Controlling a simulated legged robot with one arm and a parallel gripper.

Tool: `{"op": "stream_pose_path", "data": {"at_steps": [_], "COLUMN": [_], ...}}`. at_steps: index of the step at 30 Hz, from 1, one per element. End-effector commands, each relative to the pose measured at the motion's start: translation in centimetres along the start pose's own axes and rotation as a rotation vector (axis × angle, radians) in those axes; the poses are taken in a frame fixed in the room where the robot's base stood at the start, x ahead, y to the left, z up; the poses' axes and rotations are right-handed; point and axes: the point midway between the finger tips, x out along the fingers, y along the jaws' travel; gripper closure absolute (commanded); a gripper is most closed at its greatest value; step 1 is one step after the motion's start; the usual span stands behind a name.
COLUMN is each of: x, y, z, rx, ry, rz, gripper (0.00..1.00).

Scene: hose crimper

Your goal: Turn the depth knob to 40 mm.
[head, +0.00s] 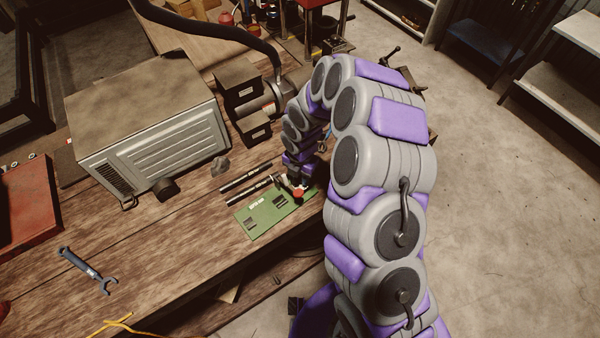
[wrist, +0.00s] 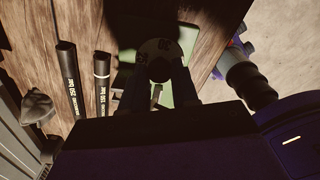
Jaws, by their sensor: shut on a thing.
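The depth knob (wrist: 158,70) shows in the wrist view as a small dark round knob, with a pale dial bearing dark numerals just beyond it. One numeral looks like 30; the exact setting cannot be read. My gripper (wrist: 160,80) is shut on the knob, one dark finger on each side. In the head view my gripper (head: 296,180) reaches down to the right end of a green board (head: 258,220). A small red round part (head: 298,193) shows there beside it. The dial and knob cannot be made out in the head view.
Two black hoses, marked 250 bar (wrist: 70,75) and 150 bar (wrist: 102,80), lie left of the green board. A large grey box-shaped machine (head: 150,135) stands behind left. A wrench (head: 88,268) lies on the wooden bench (head: 165,280), whose front left is mostly clear.

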Motion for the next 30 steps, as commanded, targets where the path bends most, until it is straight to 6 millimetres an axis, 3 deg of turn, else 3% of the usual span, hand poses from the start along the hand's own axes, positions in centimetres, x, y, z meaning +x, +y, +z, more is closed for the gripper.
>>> {"op": "stream_pose_path", "data": {"at_steps": [16, 17, 20, 30], "x": [-0.13, -0.13, -0.11, -0.48], "y": [0.18, 0.19, 0.16, 0.01], "z": [0.25, 0.24, 0.2, 0.02], "rx": [-0.028, -0.028, -0.027, -0.027], "ry": [-0.006, -0.006, -0.005, -0.003], "rz": [0.006, 0.006, 0.005, 0.002], "gripper": [1.0, 0.7, 0.6, 0.6]}}
